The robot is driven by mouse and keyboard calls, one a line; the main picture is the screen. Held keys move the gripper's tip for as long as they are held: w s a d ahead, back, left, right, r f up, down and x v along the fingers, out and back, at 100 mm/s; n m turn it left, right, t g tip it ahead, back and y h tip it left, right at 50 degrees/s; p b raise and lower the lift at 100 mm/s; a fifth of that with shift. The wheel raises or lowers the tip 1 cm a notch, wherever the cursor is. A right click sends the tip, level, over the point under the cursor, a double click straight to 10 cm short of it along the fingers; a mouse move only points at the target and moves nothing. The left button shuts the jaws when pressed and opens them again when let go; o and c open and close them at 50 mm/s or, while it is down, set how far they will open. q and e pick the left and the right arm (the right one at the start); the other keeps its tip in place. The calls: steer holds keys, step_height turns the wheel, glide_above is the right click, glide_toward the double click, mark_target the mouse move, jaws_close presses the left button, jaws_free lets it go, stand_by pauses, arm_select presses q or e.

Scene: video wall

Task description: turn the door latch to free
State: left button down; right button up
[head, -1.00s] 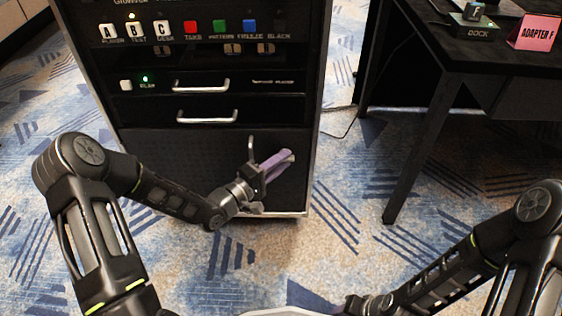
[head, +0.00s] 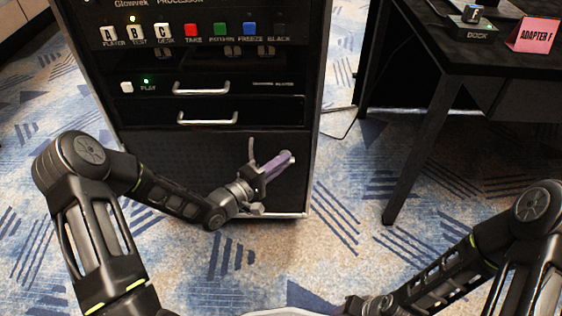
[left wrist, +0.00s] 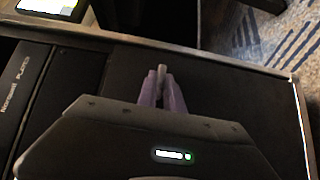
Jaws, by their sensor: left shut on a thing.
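My left gripper (head: 284,161) has purple fingers and is at the lower right of the black rack's front. In the left wrist view its fingers (left wrist: 162,92) are close together around a small grey piece, the door latch (left wrist: 161,70), which sticks out between the tips. The gripper is shut on it. In the head view the fingers mostly hide the latch, and its exact angle is hard to tell. The lower door panel (head: 170,160) is dark and looks closed. My right arm comes in at the lower right; its fingers do not show.
Above the door are two drawers with silver handles (head: 207,118) and a row of coloured buttons (head: 193,31). A black table (head: 470,55) stands at the right, with a dock (head: 475,28) and a pink adapter card (head: 533,36). Patterned carpet lies clear between them.

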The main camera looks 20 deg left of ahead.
arm_select(q)
steer(key=shift+w+d+r+m+g+y+p, duration=0.1)
steer(key=shift+d+r+m+g+y+p, duration=0.1)
steer(key=shift+m+g+y+p, duration=2.15)
steer(key=shift+w+d+r+m+t+y+p, duration=0.15)
steer(key=shift+m+y+p, duration=0.45)
steer(key=shift+y+p, duration=2)
steer(key=shift+s+d+r+m+g+y+p, duration=0.2)
steer(key=shift+m+g+y+p, duration=1.05)
steer(key=shift+p, duration=2.8)
arm_select(e)
steer(key=s+a+r, duration=0.1)
steer(key=s+r, duration=0.2)
steer(key=r, duration=1.5)
steer(key=shift+a+r+n+g+y, duration=0.3)
steer(key=shift+r+g, duration=0.05)
steer(key=shift+g, duration=0.05)
arm_select(q)
steer(key=shift+w+h, duration=0.15)
steer(key=shift+h, duration=0.25)
steer(key=c, duration=1.5)
jaws_free()
